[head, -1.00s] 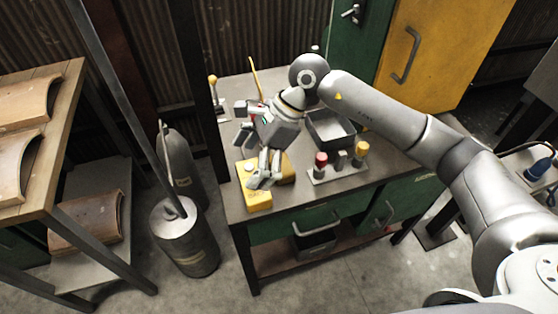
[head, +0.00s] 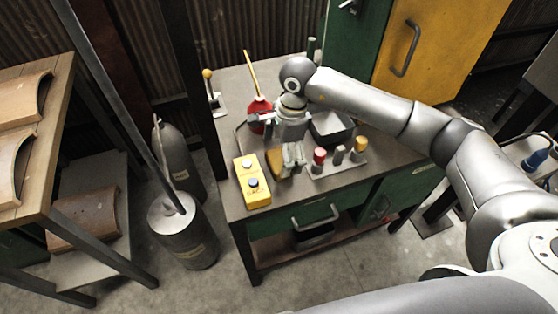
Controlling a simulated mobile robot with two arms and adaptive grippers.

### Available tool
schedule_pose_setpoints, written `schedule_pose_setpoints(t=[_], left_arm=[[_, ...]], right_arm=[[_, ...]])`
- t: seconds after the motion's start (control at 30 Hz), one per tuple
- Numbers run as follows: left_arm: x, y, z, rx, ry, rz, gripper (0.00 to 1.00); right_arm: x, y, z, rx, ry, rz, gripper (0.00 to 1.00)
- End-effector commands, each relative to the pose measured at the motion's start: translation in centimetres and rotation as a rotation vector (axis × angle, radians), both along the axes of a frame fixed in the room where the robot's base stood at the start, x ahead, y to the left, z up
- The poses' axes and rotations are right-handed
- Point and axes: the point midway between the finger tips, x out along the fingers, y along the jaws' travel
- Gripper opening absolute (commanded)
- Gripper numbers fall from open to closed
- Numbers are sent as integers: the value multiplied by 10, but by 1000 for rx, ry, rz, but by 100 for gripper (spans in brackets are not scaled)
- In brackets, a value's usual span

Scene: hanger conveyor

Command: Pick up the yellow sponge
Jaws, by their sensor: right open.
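The yellow sponge (head: 275,164) looks brownish-yellow and lies on the workbench just right of a yellow button box. It is partly covered by a finger of my right gripper (head: 272,144). The right gripper is open, with its fingers spread and nothing held. One finger is at the sponge's right side and the other points left, near the red object. I cannot tell whether a finger touches the sponge. My left gripper is not in view.
The yellow button box (head: 252,182) stands close left of the sponge. A red container (head: 260,107) with a yellow stick, a dark tray (head: 332,128) and a plate with red and yellow knobs (head: 338,162) surround the gripper. The workbench (head: 232,82) has bare room at the back left.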

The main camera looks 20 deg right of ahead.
Motion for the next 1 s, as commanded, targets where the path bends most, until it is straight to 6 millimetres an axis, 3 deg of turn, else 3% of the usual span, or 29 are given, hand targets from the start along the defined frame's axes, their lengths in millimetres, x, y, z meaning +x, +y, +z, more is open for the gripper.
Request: schedule_pose_setpoints(t=[0.2,0.47,0.8,1.0], left_arm=[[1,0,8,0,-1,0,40],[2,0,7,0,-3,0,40],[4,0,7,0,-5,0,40],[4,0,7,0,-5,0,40]], right_arm=[[0,6,-26,1,1,0,100],[0,7,-30,1,-1,0,100],[1,7,-29,1,-1,0,59],[1,6,-29,1,-1,0,59]])
